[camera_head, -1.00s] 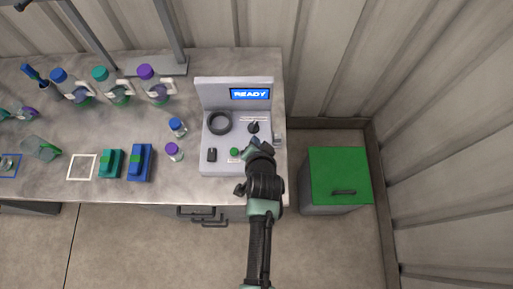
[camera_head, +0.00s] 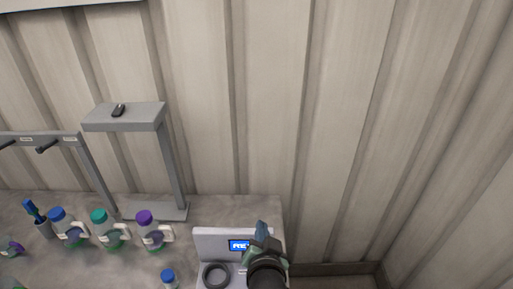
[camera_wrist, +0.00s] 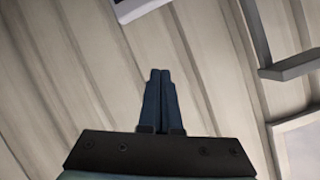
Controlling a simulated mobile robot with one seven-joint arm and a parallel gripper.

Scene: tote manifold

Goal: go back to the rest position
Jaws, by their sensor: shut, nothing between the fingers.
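My gripper (camera_head: 262,232) is in the lower middle of the head view, in front of the grey device (camera_head: 207,240) and overlapping the right part of its blue screen (camera_head: 238,245). In the wrist view my gripper (camera_wrist: 160,76) has its two dark fingers together with nothing between them. The wrist view faces mostly the ribbed wall. My gripper appears raised and touches nothing that I can see. The lower part of the device is cut off by the picture's edge.
Jugs with blue (camera_head: 57,214), green (camera_head: 99,216) and purple (camera_head: 144,217) caps stand on the grey bench (camera_head: 205,212). A grey stand (camera_head: 124,116) with a small dark object rises behind them. The ribbed wall (camera_head: 270,100) is bare. A blue-capped bottle (camera_head: 168,276) is left of the device.

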